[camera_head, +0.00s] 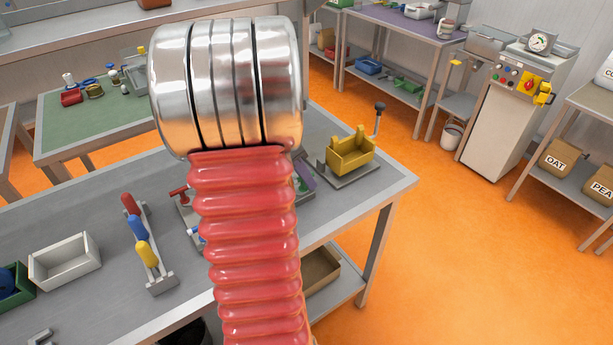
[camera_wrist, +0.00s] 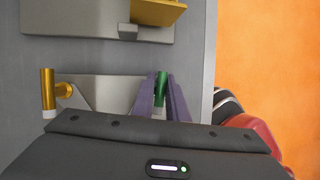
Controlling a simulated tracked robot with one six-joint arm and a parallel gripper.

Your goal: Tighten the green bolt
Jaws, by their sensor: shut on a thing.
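In the wrist view the green bolt (camera_wrist: 160,94) stands upright at the right end of a grey bracket (camera_wrist: 98,92). My gripper (camera_wrist: 161,77) has its two purple fingers on either side of the bolt, shut on its upper part. In the head view a purple finger of my gripper (camera_head: 306,174) and a bit of the green bolt (camera_head: 301,186) show just right of my red arm, which hides most of both.
A yellow holder (camera_head: 350,153) on a grey plate sits at the bench's right end, beyond the bolts. A white bin (camera_head: 65,261) is further left.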

